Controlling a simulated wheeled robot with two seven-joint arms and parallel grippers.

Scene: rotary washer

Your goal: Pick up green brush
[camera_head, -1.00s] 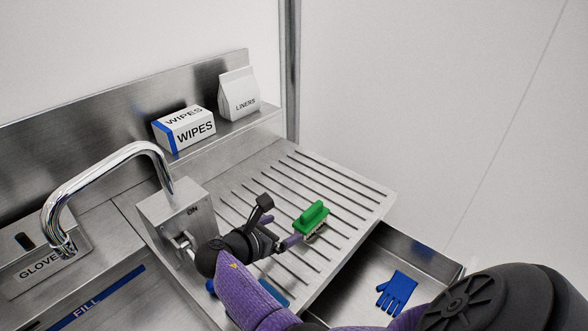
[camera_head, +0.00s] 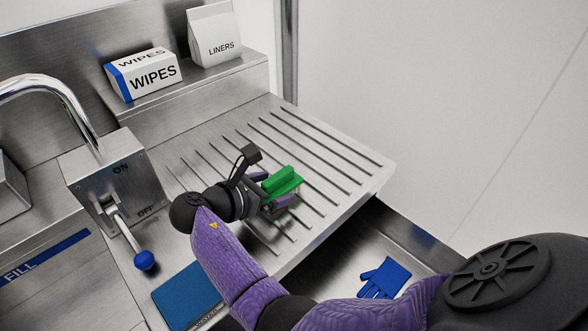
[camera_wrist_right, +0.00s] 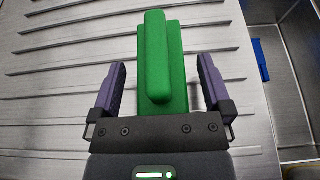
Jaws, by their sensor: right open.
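The green brush (camera_head: 284,181) lies on the ribbed steel drainboard with its raised handle facing up. My right gripper (camera_head: 272,190) is at the brush, its fingers on either side of it. In the right wrist view the green brush (camera_wrist_right: 160,65) sits between the two purple fingers of the open right gripper (camera_wrist_right: 162,85), with a gap on both sides. The brush's near end is hidden behind the gripper's palm, and its bristles are mostly hidden. My left gripper is not in view.
The drainboard (camera_head: 330,160) is otherwise clear. A wipes box (camera_head: 145,75) and a liners bag (camera_head: 215,35) stand on the back shelf. A lever with a blue knob (camera_head: 145,260) and a blue pad (camera_head: 187,295) are at left. A blue glove (camera_head: 385,277) lies in the lower tray.

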